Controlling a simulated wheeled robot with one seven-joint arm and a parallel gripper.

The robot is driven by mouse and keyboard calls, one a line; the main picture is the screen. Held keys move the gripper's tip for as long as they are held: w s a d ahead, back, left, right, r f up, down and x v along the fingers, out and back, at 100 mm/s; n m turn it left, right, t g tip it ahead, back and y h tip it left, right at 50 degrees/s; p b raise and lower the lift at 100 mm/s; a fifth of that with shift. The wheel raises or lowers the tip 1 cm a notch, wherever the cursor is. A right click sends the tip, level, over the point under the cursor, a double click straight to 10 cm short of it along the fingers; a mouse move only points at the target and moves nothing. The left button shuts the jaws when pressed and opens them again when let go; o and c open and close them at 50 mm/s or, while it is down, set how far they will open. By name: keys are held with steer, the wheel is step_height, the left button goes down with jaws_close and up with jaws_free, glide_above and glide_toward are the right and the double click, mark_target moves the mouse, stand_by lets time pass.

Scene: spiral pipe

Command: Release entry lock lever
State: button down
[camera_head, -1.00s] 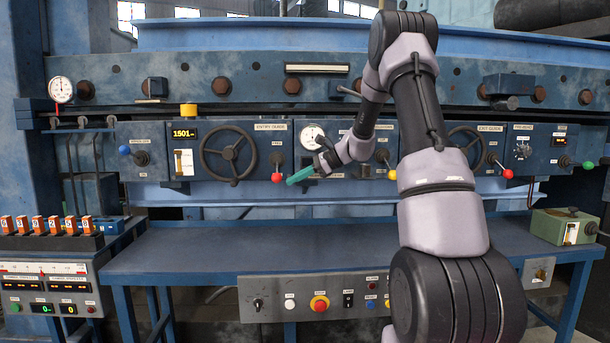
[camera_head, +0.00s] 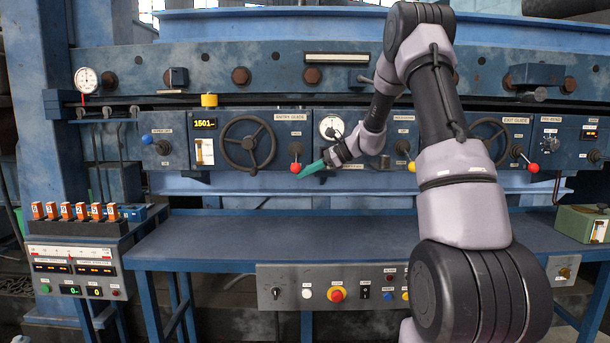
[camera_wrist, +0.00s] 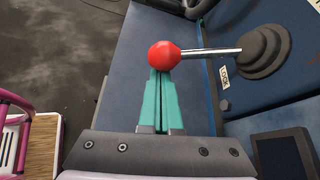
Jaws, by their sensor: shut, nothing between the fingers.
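The entry lock lever is a short metal rod with a red ball knob (camera_head: 296,168) on the entry guide panel (camera_head: 292,131), right of the black handwheel. In the wrist view its red knob (camera_wrist: 163,55) is near the centre, with the rod running right to a dark rubber boot beside a "LOCK" label. My gripper (camera_head: 303,175) has teal fingers, shut together and empty, with tips right at the knob. In the wrist view the fingers (camera_wrist: 161,78) reach up to the knob's near side, which covers the tips. I cannot tell whether they touch it.
A black handwheel (camera_head: 249,144) is left of the lever and a dial gauge (camera_head: 330,127) is right of it. A yellow knob (camera_head: 411,167) and a red exit lever knob (camera_head: 533,168) are farther right. A blue bench (camera_head: 230,244) with a clear top lies below.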

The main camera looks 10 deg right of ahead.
steer(key=shift+s+r+g, duration=0.2)
steer(key=shift+r+g, duration=0.1)
steer(key=shift+s+a+r+m+g, duration=0.1)
steer(key=shift+s+r+m+g, duration=0.1)
steer(key=shift+r+m+g, duration=0.25)
steer(key=shift+s+a+r+m+g, duration=0.1)
steer(key=shift+s+r+m+g, duration=0.15)
steer(key=shift+r+m, duration=0.25)
step_height(320, 180, up, 7)
steer(key=m+g+y, duration=0.1)
steer(key=m+g, duration=0.1)
steer(key=shift+d, duration=0.1)
steer(key=shift+d, duration=0.1)
stand_by(0.4)
steer(key=v, duration=1)
steer(key=shift+d+r, duration=0.2)
steer(key=shift+d, duration=0.05)
